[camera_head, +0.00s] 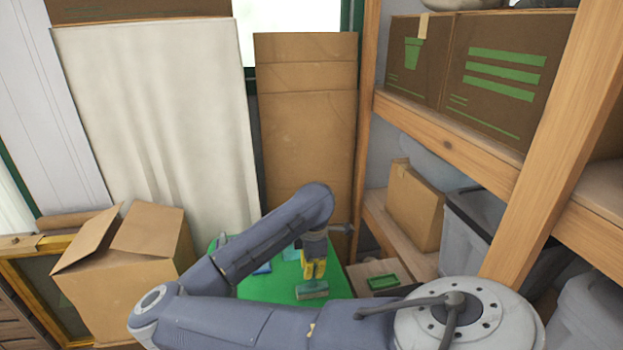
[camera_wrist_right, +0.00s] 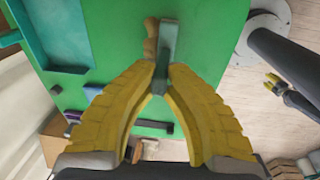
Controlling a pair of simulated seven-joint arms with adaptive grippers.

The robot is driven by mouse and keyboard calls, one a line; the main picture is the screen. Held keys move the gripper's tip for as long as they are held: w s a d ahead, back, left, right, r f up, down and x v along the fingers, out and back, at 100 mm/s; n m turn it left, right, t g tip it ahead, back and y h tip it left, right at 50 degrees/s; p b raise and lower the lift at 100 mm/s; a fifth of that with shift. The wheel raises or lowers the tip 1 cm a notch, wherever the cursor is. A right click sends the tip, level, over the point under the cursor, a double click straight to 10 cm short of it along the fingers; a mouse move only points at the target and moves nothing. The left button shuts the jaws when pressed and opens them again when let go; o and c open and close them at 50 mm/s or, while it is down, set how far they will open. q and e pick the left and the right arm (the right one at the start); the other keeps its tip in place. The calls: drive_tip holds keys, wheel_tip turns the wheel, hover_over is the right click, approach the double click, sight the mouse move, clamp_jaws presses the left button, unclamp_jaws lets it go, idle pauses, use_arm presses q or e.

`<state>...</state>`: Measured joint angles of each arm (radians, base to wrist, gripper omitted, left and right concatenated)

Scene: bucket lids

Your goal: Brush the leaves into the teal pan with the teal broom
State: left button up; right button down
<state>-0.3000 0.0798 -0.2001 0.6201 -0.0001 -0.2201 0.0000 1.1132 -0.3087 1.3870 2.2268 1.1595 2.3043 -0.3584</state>
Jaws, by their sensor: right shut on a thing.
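My right gripper (camera_head: 315,268), yellow-fingered, is over the green table top (camera_head: 225,285). In the right wrist view its fingertips (camera_wrist_right: 162,80) close on a grey-teal bar, which looks like part of the teal broom (camera_wrist_right: 168,45). A grey-teal block (camera_head: 312,290) shows just below the gripper in the head view. A flat teal tray, seemingly the pan (camera_wrist_right: 62,35), lies at the upper left of the wrist view. A small brown piece (camera_wrist_right: 151,42) beside the bar may be a leaf; I make out no others. My left gripper (camera_wrist_right: 274,84) shows small and far off at right.
A blue item (camera_head: 262,268) lies on the table. An open cardboard box (camera_head: 130,265) stands left. Wooden shelving with boxes (camera_head: 495,70) and grey bins (camera_head: 470,235) borders the right. A small green tray (camera_head: 383,282) sits right of the table.

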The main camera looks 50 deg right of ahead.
drive_tip(key=shift+w+d, duration=0.1)
drive_tip(key=shift+w+d, duration=0.6)
drive_tip(key=shift+w, duration=0.15)
drive_tip(key=shift+w+d, duration=0.15)
drive_tip(key=shift+w+d, duration=0.6)
drive_tip(key=shift+w, duration=0.15)
drive_tip(key=shift+w+d, duration=0.65)
drive_tip(key=shift+w, duration=0.15)
idle(0.4)
drive_tip(key=shift+w+d, duration=0.6)
drive_tip(key=shift+w, duration=0.1)
drive_tip(key=shift+w, duration=0.1)
